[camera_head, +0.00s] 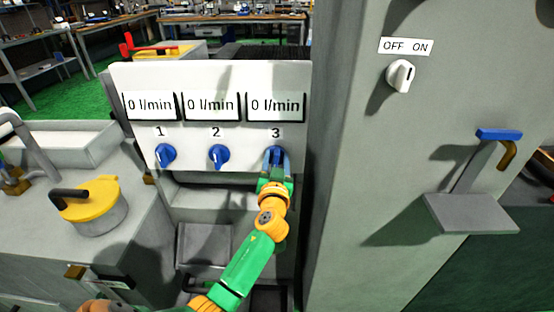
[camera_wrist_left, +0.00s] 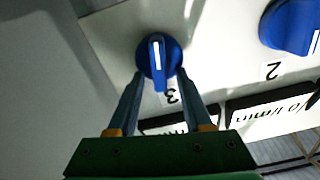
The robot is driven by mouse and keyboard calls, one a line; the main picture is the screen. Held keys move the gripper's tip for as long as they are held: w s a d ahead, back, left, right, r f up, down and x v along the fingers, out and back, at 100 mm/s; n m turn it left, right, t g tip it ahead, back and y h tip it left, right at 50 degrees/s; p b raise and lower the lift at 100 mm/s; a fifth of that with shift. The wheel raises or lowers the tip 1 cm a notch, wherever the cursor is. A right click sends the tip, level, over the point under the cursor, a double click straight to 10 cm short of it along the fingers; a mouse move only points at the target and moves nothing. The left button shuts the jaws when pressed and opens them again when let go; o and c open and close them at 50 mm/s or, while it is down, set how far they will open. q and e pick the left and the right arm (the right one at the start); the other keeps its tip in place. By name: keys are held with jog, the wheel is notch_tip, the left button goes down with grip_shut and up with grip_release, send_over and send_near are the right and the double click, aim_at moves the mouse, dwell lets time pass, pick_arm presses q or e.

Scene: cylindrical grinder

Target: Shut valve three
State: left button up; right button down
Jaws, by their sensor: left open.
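Valve three is a blue round knob (camera_wrist_left: 158,57) with a white mark, under the label 3 on a white panel (camera_head: 225,80). In the head view the knob (camera_head: 274,153) is partly hidden by my left gripper (camera_head: 276,168). In the left wrist view my left gripper (camera_wrist_left: 160,80) is open, with one finger on each side of the knob's near part. I cannot tell whether the fingers touch it. The display above valve three (camera_head: 275,106) reads 0 l/min. My right gripper is not in view.
Blue knobs for valve one (camera_head: 165,155) and valve two (camera_head: 217,156) sit left of valve three; their displays also read 0 l/min. A grey machine wall (camera_head: 345,200) with an OFF/ON switch (camera_head: 400,76) stands close on the right. A yellow-lidded pot (camera_head: 95,203) is at left.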

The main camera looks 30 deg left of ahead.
pick_arm(q)
jog(key=shift+s, duration=0.1)
jog(key=c, duration=0.6)
grip_shut()
